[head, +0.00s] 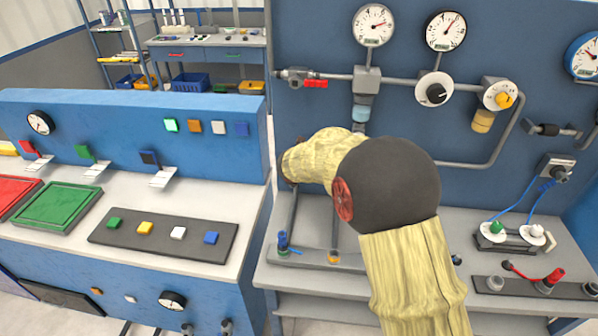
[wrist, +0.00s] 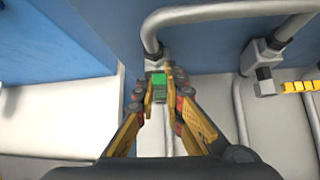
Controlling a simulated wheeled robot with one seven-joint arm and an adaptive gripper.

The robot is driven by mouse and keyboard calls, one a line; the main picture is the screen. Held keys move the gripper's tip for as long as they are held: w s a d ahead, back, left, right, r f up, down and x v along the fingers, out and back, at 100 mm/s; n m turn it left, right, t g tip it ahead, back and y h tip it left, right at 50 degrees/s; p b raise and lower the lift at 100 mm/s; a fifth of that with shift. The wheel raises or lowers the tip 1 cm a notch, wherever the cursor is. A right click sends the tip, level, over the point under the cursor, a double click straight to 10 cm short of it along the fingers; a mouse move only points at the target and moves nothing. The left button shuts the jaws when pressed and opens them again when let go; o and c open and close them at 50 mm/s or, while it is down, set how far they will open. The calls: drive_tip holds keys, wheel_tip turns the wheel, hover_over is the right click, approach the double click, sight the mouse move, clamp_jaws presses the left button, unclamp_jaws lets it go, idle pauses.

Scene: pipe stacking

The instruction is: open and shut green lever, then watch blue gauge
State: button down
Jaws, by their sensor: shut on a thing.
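The green lever (wrist: 158,79) shows in the wrist view, near the picture's middle, on a pipe fitting below a grey pipe (wrist: 150,35). My gripper (wrist: 164,88) is shut on it, with one finger on each side. The fingers partly cover the lever, and I cannot tell whether its valve is open or shut. In the head view my own arm hides the lever and my gripper. The blue-rimmed gauge (head: 585,57) is at the right edge of the head view, cut off by the frame; its reading is unclear.
Two other gauges (head: 373,25) (head: 445,31) hang on the blue panel above a pipe with a red lever (head: 316,84). In the wrist view a yellow lever (wrist: 298,87) sits on a pipe at the right. A button console (head: 165,233) stands left in the head view.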

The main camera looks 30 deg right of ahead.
drive_tip(key=shift+w+a+n+g+h+p, duration=0.2)
drive_tip(key=shift+a+n+g+h+p, duration=0.1)
drive_tip(key=shift+a+h+p, duration=0.15)
idle(0.4)
drive_tip(key=c, duration=1.9)
unclamp_jaws()
drive_tip(key=shift+o, duration=0.3)
drive_tip(key=v, duration=1.2)
drive_tip(key=shift+a+f, duration=0.1)
drive_tip(key=shift+a, duration=0.05)
